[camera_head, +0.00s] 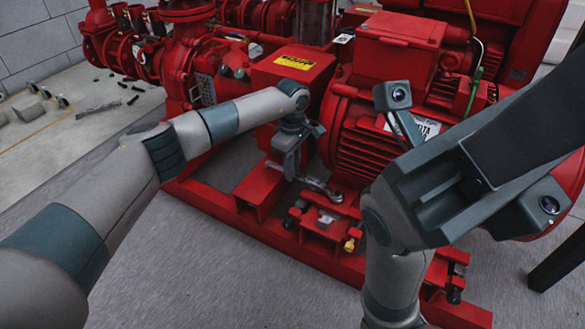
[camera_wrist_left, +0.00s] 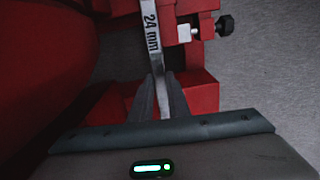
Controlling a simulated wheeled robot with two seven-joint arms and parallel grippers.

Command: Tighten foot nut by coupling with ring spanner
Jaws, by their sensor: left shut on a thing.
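In the head view my left gripper (camera_head: 291,172) points down beside the red motor's foot. It is shut on the grey ring spanner (camera_head: 322,188), whose ring end lies low by the motor foot. In the left wrist view the spanner's handle (camera_wrist_left: 151,35), marked "24 mm", runs up and away between the fingers (camera_wrist_left: 160,98). Its far end is out of that view. The foot nut under or beside the ring cannot be made out, so I cannot tell whether the ring is around it. My right arm fills the right side of the head view; its fingertips do not show.
The red motor (camera_head: 365,145) and coupling guard (camera_head: 292,72) stand close around my left gripper. The red base frame (camera_head: 230,222) runs below. A bolt with a dark head (camera_wrist_left: 224,26) shows in the left wrist view. Clear grey floor lies in front.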

